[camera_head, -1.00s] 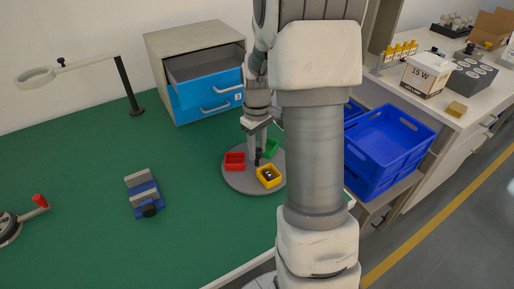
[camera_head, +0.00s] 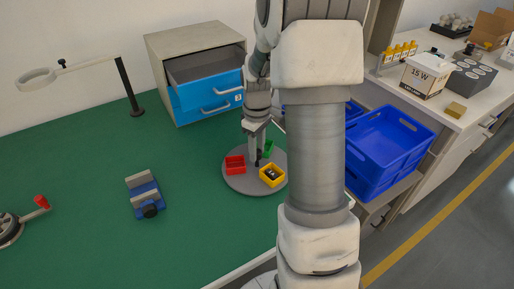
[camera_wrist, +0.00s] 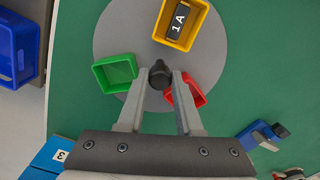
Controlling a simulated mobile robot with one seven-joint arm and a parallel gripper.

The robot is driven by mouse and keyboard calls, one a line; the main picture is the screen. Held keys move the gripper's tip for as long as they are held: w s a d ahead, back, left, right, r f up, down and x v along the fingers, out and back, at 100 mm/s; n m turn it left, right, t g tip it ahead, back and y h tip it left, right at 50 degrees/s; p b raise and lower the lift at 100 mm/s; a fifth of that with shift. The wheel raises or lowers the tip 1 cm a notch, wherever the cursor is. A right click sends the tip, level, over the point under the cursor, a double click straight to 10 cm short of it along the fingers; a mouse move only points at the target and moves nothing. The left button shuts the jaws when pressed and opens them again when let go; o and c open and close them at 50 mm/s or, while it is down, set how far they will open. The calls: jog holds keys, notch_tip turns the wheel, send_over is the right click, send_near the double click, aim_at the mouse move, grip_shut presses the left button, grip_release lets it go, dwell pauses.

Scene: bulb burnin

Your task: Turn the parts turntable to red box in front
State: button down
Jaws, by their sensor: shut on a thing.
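The grey round parts turntable (camera_head: 241,185) lies on the green bench and also shows in the wrist view (camera_wrist: 119,38). It bears a red box (camera_head: 235,165) on the left, a yellow box (camera_head: 272,175) at the front right and a green box (camera_head: 268,149) at the back. In the wrist view the yellow box (camera_wrist: 181,22) holds a dark part marked 1A. The green box (camera_wrist: 115,73) is left of the knob and the red box (camera_wrist: 197,95) is partly behind a finger. My gripper (camera_wrist: 160,78) is shut on the dark central knob (camera_wrist: 160,72).
A drawer cabinet (camera_head: 195,50) with an open top drawer stands behind. A blue vise (camera_head: 145,193) and a magnifier lamp (camera_head: 128,88) are to the left. Blue crates (camera_head: 385,140) stand right of my arm. Green bench is clear between vise and turntable.

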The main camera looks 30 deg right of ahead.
jog(key=shift+r+n+p, duration=0.1)
jog(key=shift+n+p, duration=1.25)
jog(key=shift+n, duration=1.55)
jog(key=shift+n+p, duration=1.8)
jog(key=shift+n, duration=0.8)
jog(key=shift+r+n+p, duration=0.1)
jog(key=shift+n+p, duration=2.75)
jog(key=shift+n, duration=0.25)
jog(key=shift+n+p, duration=1.85)
jog(key=shift+n, duration=0.15)
jog(key=shift+n+p, duration=0.4)
jog(key=shift+n, duration=0.1)
jog(key=c, duration=0.6)
grip_release()
